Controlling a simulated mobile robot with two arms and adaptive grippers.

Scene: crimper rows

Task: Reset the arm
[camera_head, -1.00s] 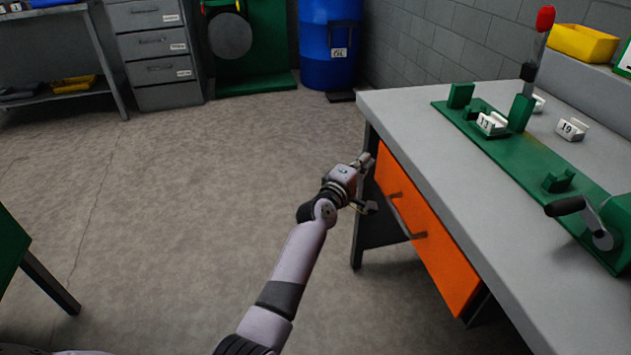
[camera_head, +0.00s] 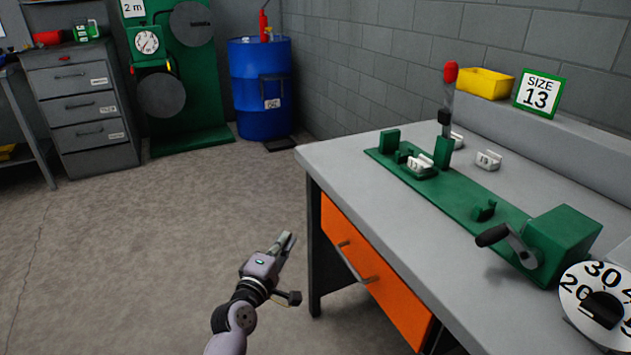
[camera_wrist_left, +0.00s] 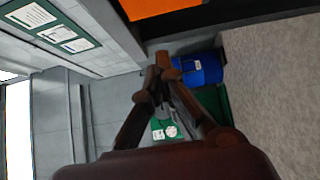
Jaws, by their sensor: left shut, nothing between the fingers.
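My left gripper (camera_head: 286,240) is in the lower middle of the head view, left of the bench and over the open floor. Its fingers are together with nothing between them. It is apart from the bench and the orange drawer. In the left wrist view its dark fingers (camera_wrist_left: 160,75) come together near the middle, with the blue drum and the wall in the background. My right gripper is in neither view.
A grey bench (camera_head: 345,152) with an orange drawer (camera_head: 368,275) stands right of the gripper. On it is a green crimper fixture (camera_head: 460,195) with a crank (camera_head: 507,240) and red-topped lever (camera_head: 450,75). A blue drum (camera_head: 260,95) stands behind. The floor left is clear.

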